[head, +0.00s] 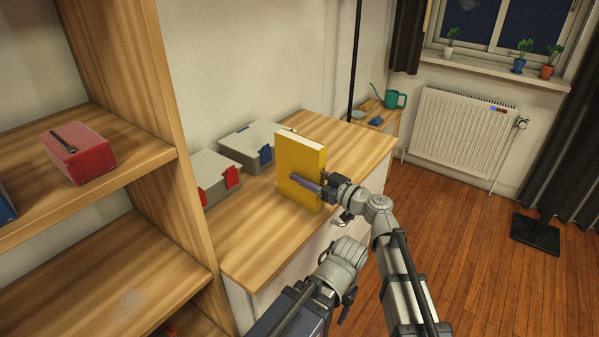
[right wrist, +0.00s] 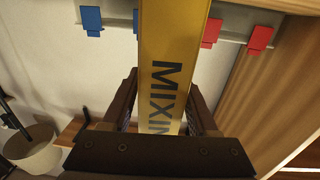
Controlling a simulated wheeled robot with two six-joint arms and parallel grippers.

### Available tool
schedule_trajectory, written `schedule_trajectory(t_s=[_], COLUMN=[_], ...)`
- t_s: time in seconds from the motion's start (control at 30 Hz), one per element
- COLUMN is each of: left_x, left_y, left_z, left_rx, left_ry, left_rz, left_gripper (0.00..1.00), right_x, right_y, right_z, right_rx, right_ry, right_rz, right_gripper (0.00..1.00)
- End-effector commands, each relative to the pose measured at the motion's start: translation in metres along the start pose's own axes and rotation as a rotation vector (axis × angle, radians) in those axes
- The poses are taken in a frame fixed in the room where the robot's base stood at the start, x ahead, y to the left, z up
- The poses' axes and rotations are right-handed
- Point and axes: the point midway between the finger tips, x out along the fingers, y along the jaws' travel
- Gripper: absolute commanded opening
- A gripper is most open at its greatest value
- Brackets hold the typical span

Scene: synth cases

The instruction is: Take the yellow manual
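The yellow manual (head: 299,165) stands upright, like a thick book, on the wooden cabinet top (head: 350,140) near its front edge. My right gripper (head: 306,184) reaches it from the right, with one finger lying along its near broad face. In the right wrist view its spine (right wrist: 165,90) shows dark letters reading "MIXIN", cut off by the gripper. The fingers (right wrist: 162,105) there lie on both sides of the spine, close against it, and look shut on it. The manual's lower end is hidden in the wrist view.
Two grey cases stand behind and left of the manual, one with red latches (head: 215,178), one with blue latches (head: 250,146). A wooden shelf unit (head: 165,120) at left holds a red case (head: 78,155). A teal watering can (head: 391,97) stands beyond.

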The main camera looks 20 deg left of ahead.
Motion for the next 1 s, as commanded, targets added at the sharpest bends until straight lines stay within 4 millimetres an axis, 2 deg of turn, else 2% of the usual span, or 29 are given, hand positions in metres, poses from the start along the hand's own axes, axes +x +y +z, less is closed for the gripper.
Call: schedule_trajectory(t_s=[0.07,0.5,1.0], left_x=[0.0000,0.0000,0.0000], left_y=[0.0000,0.0000,0.0000], left_z=[0.0000,0.0000,0.0000], left_rx=[0.000,0.000,0.000], left_ry=[0.000,0.000,0.000], left_rz=[0.000,0.000,0.000], left_gripper=[0.72,0.72,0.72], right_x=[-0.0002,-0.0003,-0.0003], right_y=[0.0001,0.0001,0.0001], right_z=[0.0000,0.0000,0.0001], right_rx=[0.000,0.000,0.000], right_ry=[0.000,0.000,0.000], right_rz=[0.000,0.000,0.000], right_gripper=[0.49,0.00,0.00])
